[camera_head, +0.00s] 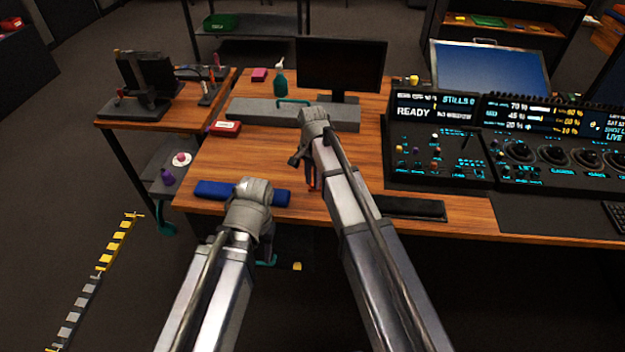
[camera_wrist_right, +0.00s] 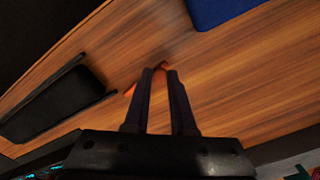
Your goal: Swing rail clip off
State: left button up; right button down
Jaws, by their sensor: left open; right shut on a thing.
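An orange piece (camera_wrist_right: 158,77), which I take for the rail clip, lies between the dark fingers of my right gripper (camera_wrist_right: 160,85) in the right wrist view. My right gripper is shut on it, above or at the wooden desk top. A small orange-red bit (camera_head: 311,179) shows under my right wrist in the head view; the arm covers most of that area. My left gripper (camera_head: 248,205) is at the desk's front edge, by the blue pad, open and apart from the clip. Its fingers are mostly hidden behind its own wrist.
A blue pad (camera_head: 214,190) and a black pad (camera_head: 412,207) lie along the front of the wooden desk (camera_head: 470,213). A control console (camera_head: 437,150) stands to the right. A monitor (camera_head: 341,66), a green spray bottle (camera_head: 280,80) and a red box (camera_head: 225,128) stand farther back.

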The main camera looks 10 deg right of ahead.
jog(key=c, duration=0.8)
grip_release()
jog(key=shift+o, duration=0.2)
jog(key=shift+r, duration=0.1)
notch_tip(320, 180, up, 8)
jog(key=p, duration=0.8)
jog(key=shift+f, duration=0.2)
